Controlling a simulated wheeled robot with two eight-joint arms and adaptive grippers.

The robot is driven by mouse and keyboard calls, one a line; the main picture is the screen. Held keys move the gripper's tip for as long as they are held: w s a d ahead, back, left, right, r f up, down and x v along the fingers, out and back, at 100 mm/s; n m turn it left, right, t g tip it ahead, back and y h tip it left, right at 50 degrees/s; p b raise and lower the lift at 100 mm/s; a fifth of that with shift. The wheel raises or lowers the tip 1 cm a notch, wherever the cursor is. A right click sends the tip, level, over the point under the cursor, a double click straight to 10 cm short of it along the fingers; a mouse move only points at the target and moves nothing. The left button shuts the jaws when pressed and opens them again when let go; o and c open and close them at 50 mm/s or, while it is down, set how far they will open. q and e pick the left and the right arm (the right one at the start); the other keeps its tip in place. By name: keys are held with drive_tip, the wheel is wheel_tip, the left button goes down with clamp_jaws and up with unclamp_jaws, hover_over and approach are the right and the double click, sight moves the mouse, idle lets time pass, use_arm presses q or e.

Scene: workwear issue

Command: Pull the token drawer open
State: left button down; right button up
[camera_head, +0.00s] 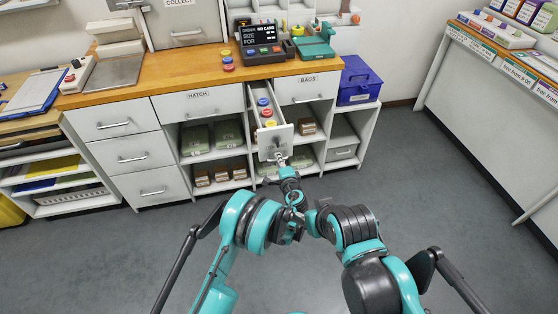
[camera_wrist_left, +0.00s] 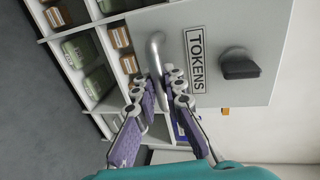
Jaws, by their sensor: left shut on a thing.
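The token drawer stands pulled out from the counter, with its pale front (camera_head: 270,139) well forward of the cabinet face. Red, blue and yellow tokens (camera_head: 266,113) show inside it. In the left wrist view the drawer front (camera_wrist_left: 270,25) carries a TOKENS label (camera_wrist_left: 195,62), a grey bar handle (camera_wrist_left: 155,48) and a dark knob (camera_wrist_left: 240,66). My left gripper (camera_head: 281,161) is at the drawer front. In the wrist view its fingers (camera_wrist_left: 160,82) are shut on the lower part of the handle.
The HATCH drawer (camera_head: 200,104) and BAGS drawer (camera_head: 306,88) flank the token drawer and are closed. Open shelves below hold green packs (camera_head: 195,139) and brown boxes. A blue box (camera_head: 361,81) stands at the right. Grey floor lies clear on the right.

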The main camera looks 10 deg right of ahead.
use_arm(q)
drive_tip(key=c, duration=1.9)
unclamp_jaws()
drive_tip(key=shift+o, duration=0.2)
drive_tip(key=v, duration=0.8)
